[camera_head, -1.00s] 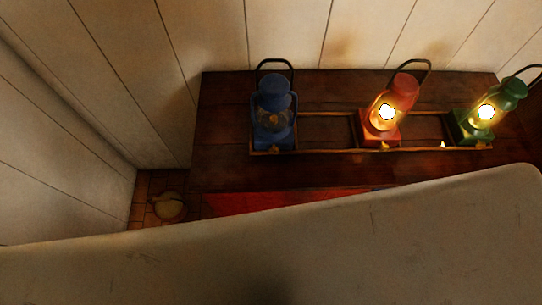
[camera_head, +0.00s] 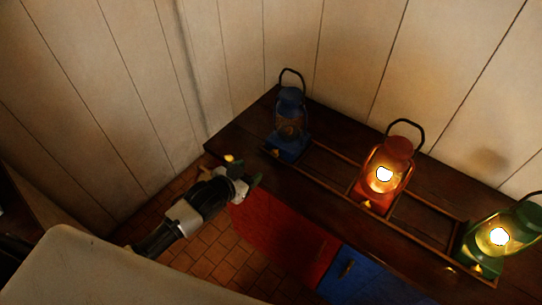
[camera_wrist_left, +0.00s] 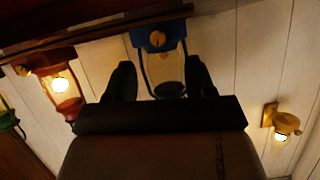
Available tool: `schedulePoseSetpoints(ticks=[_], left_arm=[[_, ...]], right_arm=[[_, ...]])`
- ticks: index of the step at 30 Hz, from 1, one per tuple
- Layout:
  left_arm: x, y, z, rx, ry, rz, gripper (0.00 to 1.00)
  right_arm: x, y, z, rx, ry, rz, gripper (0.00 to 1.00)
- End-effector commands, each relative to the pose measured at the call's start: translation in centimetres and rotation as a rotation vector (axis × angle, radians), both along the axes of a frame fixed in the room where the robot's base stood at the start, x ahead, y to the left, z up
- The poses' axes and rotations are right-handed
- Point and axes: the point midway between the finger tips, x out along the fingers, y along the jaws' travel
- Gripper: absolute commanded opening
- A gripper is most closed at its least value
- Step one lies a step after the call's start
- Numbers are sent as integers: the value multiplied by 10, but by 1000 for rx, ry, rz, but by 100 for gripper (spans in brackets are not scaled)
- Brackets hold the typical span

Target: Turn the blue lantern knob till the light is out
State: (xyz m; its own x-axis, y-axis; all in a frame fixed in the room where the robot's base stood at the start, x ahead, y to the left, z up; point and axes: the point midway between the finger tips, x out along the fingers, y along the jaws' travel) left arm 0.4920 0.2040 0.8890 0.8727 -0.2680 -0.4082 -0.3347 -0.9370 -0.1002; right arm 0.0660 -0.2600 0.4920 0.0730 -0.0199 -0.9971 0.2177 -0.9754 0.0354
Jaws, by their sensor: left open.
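The blue lantern (camera_head: 290,125) stands upright at the left end of a wooden rack on the dark counter. Its glass looks dark, with no flame showing. A small brass knob (camera_head: 275,152) is low on its front. In the left wrist view the lantern appears upside down, and its round brass knob (camera_wrist_left: 157,39) faces me. My left gripper (camera_head: 240,172) is open and empty at the counter's front left edge, apart from the lantern. In the wrist view its fingers (camera_wrist_left: 158,68) frame the lantern from a distance. My right gripper is not in view.
A lit red lantern (camera_head: 393,155) and a lit green lantern (camera_head: 486,240) stand farther right along the wooden rack (camera_head: 330,163). Red (camera_head: 280,232) and blue (camera_head: 360,280) cabinet fronts are below the counter (camera_head: 240,136). Plank walls close off the back and left.

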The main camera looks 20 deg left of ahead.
Motion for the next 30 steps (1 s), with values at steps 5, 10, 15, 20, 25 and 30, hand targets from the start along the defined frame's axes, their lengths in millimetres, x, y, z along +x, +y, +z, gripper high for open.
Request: schedulePoseSetpoints(ticks=[5,10,15,20,25,30], left_arm=[[8,-7,16,-9,-32,-18,55],[30,-15,8,-9,-33,-18,55],[57,-24,-5,-10,-31,-17,55],[78,-30,-14,-10,-31,-17,55],[92,-35,-21,-9,-30,-17,55],[97,-37,-23,-8,-30,-17,55]], right_arm=[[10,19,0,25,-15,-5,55],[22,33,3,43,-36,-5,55],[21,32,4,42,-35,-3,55],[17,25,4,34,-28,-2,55],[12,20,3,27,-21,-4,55],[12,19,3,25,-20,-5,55]])
